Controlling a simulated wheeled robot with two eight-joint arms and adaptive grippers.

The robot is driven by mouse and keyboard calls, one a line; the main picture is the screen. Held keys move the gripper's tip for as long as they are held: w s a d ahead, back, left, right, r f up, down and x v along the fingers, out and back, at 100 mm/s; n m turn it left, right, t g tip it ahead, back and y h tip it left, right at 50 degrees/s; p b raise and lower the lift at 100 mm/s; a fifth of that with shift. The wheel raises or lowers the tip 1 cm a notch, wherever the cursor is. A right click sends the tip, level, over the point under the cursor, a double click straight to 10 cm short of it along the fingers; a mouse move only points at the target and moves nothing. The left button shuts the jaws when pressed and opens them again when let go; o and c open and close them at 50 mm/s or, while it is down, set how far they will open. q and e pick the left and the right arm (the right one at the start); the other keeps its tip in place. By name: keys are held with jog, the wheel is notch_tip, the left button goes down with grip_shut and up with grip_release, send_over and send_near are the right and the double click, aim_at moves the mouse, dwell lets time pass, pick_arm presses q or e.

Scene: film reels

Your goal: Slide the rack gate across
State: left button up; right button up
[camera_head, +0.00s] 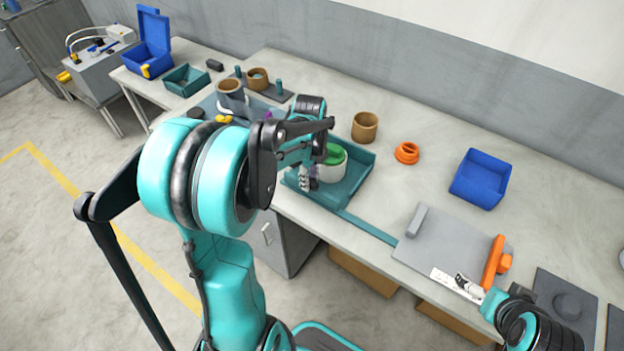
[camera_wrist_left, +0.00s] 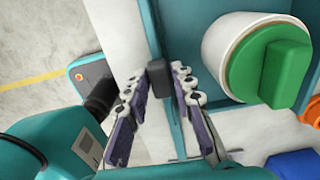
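The teal rack (camera_head: 357,184) is a low-walled tray on the bench, holding a white cylinder with a green top (camera_wrist_left: 262,60). A narrow teal strip (camera_head: 370,228) runs from it along the bench's front edge. I take the small dark block (camera_wrist_left: 157,75) on the teal edge for the gate's handle. My left gripper (camera_wrist_left: 157,85) is over that edge, with its fingertips on either side of the block. Whether they press on it is unclear. My right gripper (camera_head: 464,283) is low by a white strip on the grey board; its finger opening is too small to read.
A grey board (camera_head: 448,246) with an orange handle (camera_head: 495,262) lies to the right. A brown cup (camera_head: 364,127), an orange ring (camera_head: 407,153) and a blue bin (camera_head: 480,178) stand behind. The bench between the rack and the blue bin is mostly clear.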

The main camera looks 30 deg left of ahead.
pick_arm(q)
jog(key=shift+o, duration=1)
jog(key=shift+a, duration=0.1)
jog(key=shift+r, duration=0.2)
notch_tip(320, 180, up, 12)
jog(key=shift+f, duration=0.2)
